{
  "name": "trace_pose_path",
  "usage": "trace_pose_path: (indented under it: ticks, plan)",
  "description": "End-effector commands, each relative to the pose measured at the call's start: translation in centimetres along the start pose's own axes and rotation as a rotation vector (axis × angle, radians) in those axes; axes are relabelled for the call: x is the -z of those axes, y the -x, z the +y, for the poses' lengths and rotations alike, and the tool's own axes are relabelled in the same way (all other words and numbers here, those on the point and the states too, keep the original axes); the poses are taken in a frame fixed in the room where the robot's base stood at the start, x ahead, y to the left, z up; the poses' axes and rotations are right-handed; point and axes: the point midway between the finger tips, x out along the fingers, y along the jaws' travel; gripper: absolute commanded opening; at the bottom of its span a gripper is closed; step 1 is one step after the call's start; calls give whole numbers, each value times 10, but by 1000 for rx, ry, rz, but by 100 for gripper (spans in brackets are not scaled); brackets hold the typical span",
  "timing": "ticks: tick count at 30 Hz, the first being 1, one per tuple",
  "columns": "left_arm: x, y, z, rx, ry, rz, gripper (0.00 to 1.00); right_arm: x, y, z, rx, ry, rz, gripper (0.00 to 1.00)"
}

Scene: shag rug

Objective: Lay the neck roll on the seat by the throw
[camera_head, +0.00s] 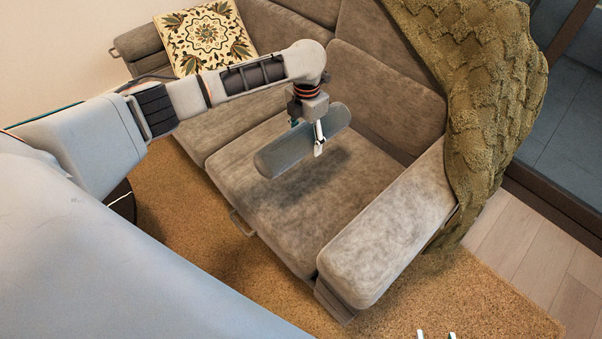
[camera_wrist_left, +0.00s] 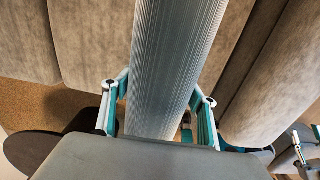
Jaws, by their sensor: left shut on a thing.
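The neck roll (camera_head: 290,145) is a grey-blue ribbed cylinder. My left gripper (camera_head: 319,140) is shut around its middle and holds it above the near seat cushion (camera_head: 265,215), with its shadow on the cushion. In the left wrist view the roll (camera_wrist_left: 170,65) runs between the two fingers. The olive knitted throw (camera_head: 490,95) hangs over the back corner and beyond the near armrest. My right gripper (camera_head: 436,335) shows only as two separated fingertips at the bottom edge. It also shows at the right of the left wrist view (camera_wrist_left: 303,150), empty.
The grey-brown sofa has a near armrest (camera_head: 385,230) and backrest cushions (camera_head: 385,95). A patterned cushion (camera_head: 207,38) leans at the far end. A tan shag rug (camera_head: 190,215) lies in front. The seat below the roll is clear.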

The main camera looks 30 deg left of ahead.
Motion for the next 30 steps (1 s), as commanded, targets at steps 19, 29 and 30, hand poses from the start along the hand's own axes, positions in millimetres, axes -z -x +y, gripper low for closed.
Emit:
trace_pose_path:
  ticks: [19,29,30]
  plan:
    - [2,-120,-1,2,2,3,30,12,-8,-7,27,7,38,40]
    - [5,-170,-2,4,2,13,30,5,-10,-19,46,-17,33,40]
    - [5,-175,-2,4,3,12,30,11,-10,-20,49,-25,47,40]
